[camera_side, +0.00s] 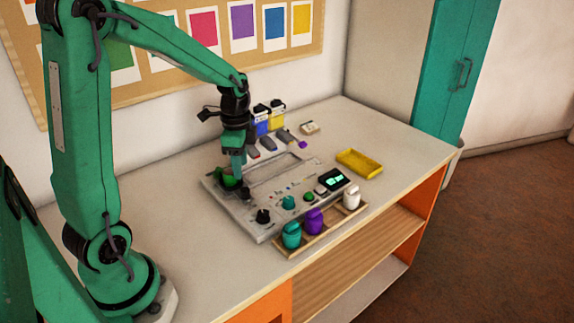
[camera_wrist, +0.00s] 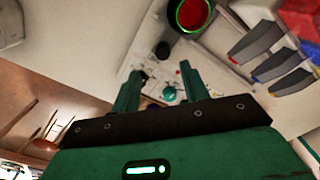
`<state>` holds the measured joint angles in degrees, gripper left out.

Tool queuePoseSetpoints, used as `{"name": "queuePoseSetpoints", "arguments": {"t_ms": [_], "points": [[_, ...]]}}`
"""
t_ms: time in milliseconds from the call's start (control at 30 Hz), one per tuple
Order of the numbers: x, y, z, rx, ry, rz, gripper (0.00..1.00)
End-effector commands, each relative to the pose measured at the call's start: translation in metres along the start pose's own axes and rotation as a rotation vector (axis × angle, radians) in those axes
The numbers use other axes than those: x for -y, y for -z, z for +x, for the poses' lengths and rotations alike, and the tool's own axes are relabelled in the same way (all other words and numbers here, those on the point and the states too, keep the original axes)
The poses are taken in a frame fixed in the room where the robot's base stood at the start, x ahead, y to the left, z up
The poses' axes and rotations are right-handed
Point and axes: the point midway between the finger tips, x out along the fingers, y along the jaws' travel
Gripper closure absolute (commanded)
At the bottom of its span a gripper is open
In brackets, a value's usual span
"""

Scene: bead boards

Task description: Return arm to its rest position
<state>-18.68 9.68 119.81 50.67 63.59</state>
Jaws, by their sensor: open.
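My gripper (camera_side: 238,172) hangs at the back left of a grey control panel (camera_side: 262,222), beside or just over a green cup (camera_side: 225,178). The side view does not show whether it touches the cup. In the wrist view my gripper (camera_wrist: 161,72) has its two green fingers spread with nothing held between them. A round cup with a green rim and red inside (camera_wrist: 191,14) lies beyond the fingertips there. My arm is bent forward over the table.
Teal (camera_side: 291,235), purple (camera_side: 313,220) and white (camera_side: 351,198) jars stand on a wooden tray along the front. A yellow tray (camera_side: 359,163) lies to the right. Blue (camera_side: 261,122) and yellow (camera_side: 277,116) containers stand behind the panel. The table's left part is clear.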

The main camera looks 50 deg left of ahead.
Motion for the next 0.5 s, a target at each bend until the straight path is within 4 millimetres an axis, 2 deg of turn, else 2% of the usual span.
{"name": "queuePoseSetpoints", "arguments": {"t_ms": [267,500], "points": [[-0.003,0.002,-0.005,-0.005,0.01,-0.015,0.55],[-0.021,0.007,-0.03,-0.038,0.061,-0.1,0.55]]}}
